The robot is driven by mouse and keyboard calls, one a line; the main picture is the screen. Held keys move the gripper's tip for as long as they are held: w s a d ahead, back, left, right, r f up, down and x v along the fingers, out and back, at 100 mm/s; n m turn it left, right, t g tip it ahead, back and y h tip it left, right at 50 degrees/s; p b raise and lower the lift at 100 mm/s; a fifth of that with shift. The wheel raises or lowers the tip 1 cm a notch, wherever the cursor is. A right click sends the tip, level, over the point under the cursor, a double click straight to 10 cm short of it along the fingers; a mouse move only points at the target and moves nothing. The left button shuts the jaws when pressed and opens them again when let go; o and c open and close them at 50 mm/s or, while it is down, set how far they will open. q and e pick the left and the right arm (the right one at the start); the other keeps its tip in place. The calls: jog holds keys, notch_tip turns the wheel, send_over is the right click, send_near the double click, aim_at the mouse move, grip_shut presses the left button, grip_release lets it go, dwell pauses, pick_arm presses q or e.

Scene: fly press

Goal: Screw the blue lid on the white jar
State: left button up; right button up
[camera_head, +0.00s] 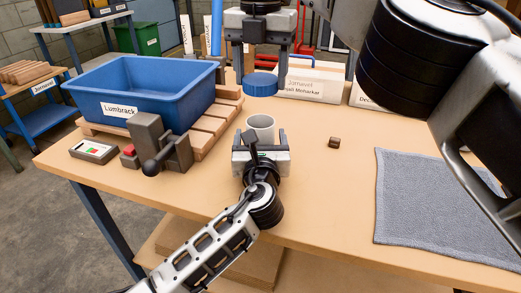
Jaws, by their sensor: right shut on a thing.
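The white jar (261,122) stands upright on the wooden table near the middle, with its open mouth up. My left gripper (260,137) comes in from the lower left, with a finger at either side of the jar. Its body hides the jar's lower part, and I cannot tell whether the fingers touch the jar. My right gripper (261,72) points down from above, behind the jar in the picture. It is shut on the blue lid (260,85), which it holds level in the air, apart from the jar.
A blue bin (145,85) sits on a wooden pallet (209,129) at the left, with a dark clamp-like device (158,143) in front. A small brown block (334,142) and a grey cloth (430,200) lie at the right. White labelled boxes (312,84) stand behind.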

aim_at(261, 96)
pick_arm(q)
jog(key=c, duration=1.5)
pick_arm(e)
jog(key=shift+f, duration=2.45)
jog(key=shift+f, duration=0.9)
jog(key=shift+f, duration=0.6)
